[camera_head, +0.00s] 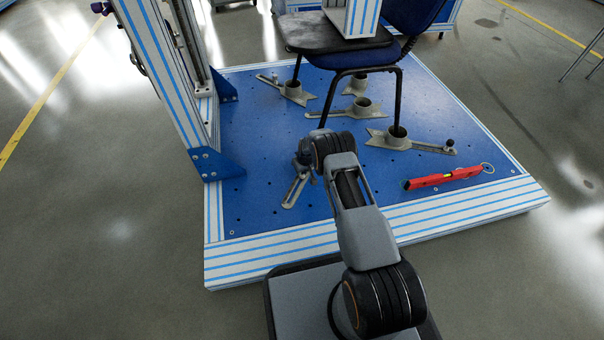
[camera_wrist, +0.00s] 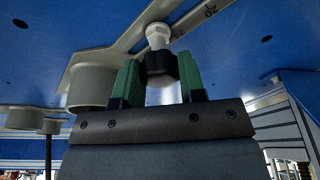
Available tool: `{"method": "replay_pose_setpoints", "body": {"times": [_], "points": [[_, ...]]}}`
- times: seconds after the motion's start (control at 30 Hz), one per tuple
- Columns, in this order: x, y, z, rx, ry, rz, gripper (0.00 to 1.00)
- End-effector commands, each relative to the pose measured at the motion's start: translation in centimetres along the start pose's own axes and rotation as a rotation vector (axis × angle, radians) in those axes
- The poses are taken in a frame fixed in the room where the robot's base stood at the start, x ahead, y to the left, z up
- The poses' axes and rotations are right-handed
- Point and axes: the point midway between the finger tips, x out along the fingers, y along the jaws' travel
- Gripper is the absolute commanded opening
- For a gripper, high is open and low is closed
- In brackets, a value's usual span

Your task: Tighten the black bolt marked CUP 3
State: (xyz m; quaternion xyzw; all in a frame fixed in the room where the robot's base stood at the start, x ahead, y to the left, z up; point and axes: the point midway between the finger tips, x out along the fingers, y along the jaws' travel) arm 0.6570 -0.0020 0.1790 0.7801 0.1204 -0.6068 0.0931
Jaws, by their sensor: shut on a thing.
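In the wrist view, my gripper (camera_wrist: 159,70) has its two green fingers on either side of a bolt (camera_wrist: 160,64) with a black head and a pale shank. It is shut on that head. The bolt stands on a grey slotted bracket (camera_wrist: 112,52) with a round cup (camera_wrist: 92,86) at its other end. Part of a marking shows on the bracket, too little to read CUP 3. My arm hides the bolt and fingertips there.
Other cup brackets (camera_head: 398,138) stand on the blue platform (camera_head: 262,125) under a chair (camera_head: 365,60) with thin black legs. A red spirit level (camera_head: 441,178) lies at the right. A blue-striped upright (camera_head: 165,75) rises at the left. Free platform surface shows at the front.

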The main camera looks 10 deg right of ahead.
Motion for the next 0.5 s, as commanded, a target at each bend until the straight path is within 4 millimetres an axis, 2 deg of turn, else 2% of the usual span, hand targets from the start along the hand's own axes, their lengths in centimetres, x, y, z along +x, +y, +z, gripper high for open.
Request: {"method": "replay_pose_setpoints", "body": {"times": [0.3,0.5], "points": [[0.00,-0.09,-0.01,0.247,0.000,0.063,0.13],[0.00,-0.08,-0.01,0.298,0.001,0.076,0.13]]}}
